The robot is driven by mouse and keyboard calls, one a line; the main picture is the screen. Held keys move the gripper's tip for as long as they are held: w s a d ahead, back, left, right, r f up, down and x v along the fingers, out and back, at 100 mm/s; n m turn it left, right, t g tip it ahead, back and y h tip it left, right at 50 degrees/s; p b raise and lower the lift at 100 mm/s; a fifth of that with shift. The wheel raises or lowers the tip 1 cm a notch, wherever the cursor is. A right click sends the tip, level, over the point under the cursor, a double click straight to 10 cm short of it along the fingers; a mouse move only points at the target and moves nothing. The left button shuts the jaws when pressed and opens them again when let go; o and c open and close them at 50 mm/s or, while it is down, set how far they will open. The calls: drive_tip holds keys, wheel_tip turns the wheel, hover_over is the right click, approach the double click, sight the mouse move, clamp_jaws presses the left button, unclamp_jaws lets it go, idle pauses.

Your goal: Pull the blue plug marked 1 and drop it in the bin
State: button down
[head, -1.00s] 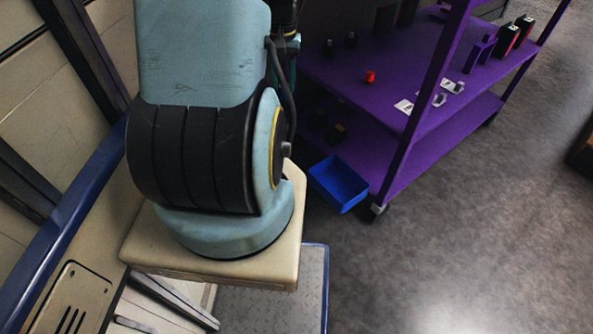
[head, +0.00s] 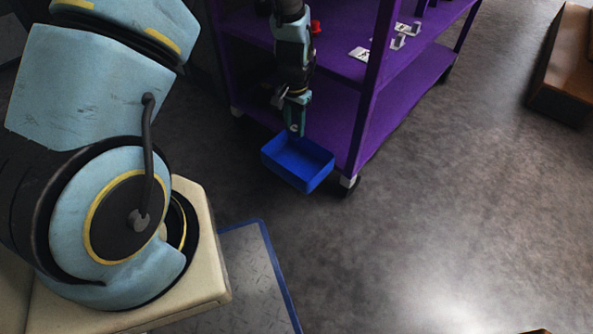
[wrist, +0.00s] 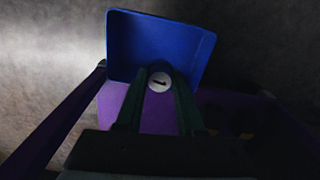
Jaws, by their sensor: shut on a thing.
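My gripper (head: 294,128) hangs pointing down over the blue bin (head: 318,180) in the head view. In the wrist view my gripper (wrist: 160,72) is shut on the plug marked 1 (wrist: 160,82), whose round white face with a dark "1" shows between the fingertips. The plug's blue body is too dark or hidden to make out. The open blue bin (wrist: 125,45) lies behind the fingertips in the wrist view and looks empty where it shows. The plug appears over the bin's near side; its exact height above it I cannot tell.
A purple shelf cart (head: 395,100) stands beside and behind the bin. On its upper shelf are a red piece (head: 316,27), white cards (head: 360,53) and small grey pieces (head: 398,42). A brown box (head: 565,75) is at the right. Floor in front is clear.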

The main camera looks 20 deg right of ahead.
wheel_tip(320, 180, down, 8)
drive_tip(key=s+d+b, duration=0.1)
drive_tip(key=b, duration=0.5)
drive_tip(key=shift+s+d+m, duration=0.2)
drive_tip(key=shift+d+m, duration=0.1)
drive_tip(key=shift+d, duration=0.05)
drive_tip(key=shift+r, duration=0.15)
drive_tip(key=shift+c, duration=2.2)
unclamp_jaws()
drive_tip(key=shift+r, duration=0.1)
wheel_tip(320, 180, up, 11)
drive_tip(key=p, duration=0.4)
drive_tip(key=shift+f, duration=0.2)
